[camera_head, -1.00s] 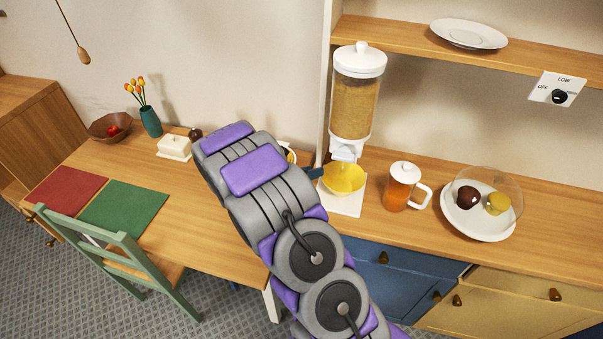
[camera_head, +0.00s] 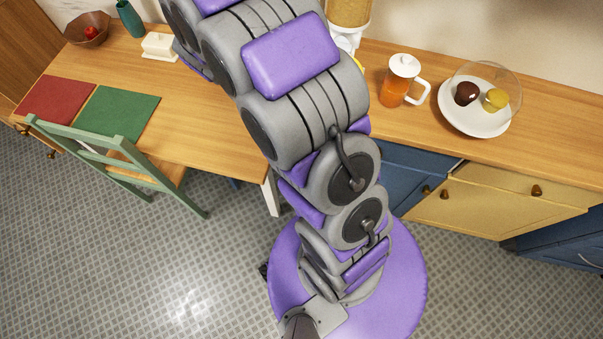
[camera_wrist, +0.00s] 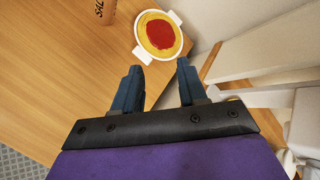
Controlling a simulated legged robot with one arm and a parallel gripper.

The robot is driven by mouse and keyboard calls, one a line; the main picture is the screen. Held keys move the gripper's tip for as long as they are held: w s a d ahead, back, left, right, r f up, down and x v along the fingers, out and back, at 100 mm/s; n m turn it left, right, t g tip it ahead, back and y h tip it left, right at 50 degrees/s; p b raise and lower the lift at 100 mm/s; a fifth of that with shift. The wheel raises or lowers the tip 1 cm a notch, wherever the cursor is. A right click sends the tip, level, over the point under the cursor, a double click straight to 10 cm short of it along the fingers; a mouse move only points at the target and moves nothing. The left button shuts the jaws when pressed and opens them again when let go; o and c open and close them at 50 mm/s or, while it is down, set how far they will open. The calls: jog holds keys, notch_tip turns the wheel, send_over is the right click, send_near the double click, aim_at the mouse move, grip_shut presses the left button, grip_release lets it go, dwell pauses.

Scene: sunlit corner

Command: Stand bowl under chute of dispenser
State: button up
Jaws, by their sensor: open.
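The dispenser (camera_head: 349,12) stands at the back of the counter in the head view, cut off by the top edge, so only its tan-filled lower part and white chute (camera_head: 346,36) show. The yellow bowl is almost wholly hidden behind my arm there, so I cannot tell how it sits now. My gripper (camera_wrist: 160,76) shows in the wrist view with its two blue fingers apart. It is open, with nothing between the fingers. No yellow bowl is clear in the wrist view. My gripper is outside the head view.
A white two-handled dish (camera_wrist: 158,36) of yellow and red food lies beyond the fingertips, near a brown salt pot (camera_wrist: 99,9). An orange-filled jug (camera_head: 402,80) and a plate (camera_head: 474,121) under a clear dome stand right of the dispenser. A green chair (camera_head: 118,162) stands at the table.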

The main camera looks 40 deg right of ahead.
jog(key=s+a+r+n+y, duration=0.2)
jog(key=a+r+n+y, duration=0.25)
jog(key=a+n, duration=0.3)
jog(key=s+a+r+n+g+y, duration=0.1)
jog(key=s+a+r+n+y, duration=0.1)
jog(key=s+a+n, duration=0.4)
jog(key=s+a+r+n+g+y, duration=0.2)
jog(key=s+a+n+y, duration=0.15)
jog(key=s+n, duration=0.4)
jog(key=s+d+n+g+h, duration=0.2)
jog(key=s+n, duration=0.4)
jog(key=s, duration=0.8)
jog(key=s+d+r+n+g+h, duration=0.1)
jog(key=s+d+n+g, duration=0.3)
jog(key=s, duration=1.1)
jog(key=n+g, duration=0.1)
jog(key=n, duration=0.2)
jog(key=shift+s+d+h, duration=0.15)
jog(key=shift+d+h, duration=0.2)
jog(key=shift+h, duration=0.05)
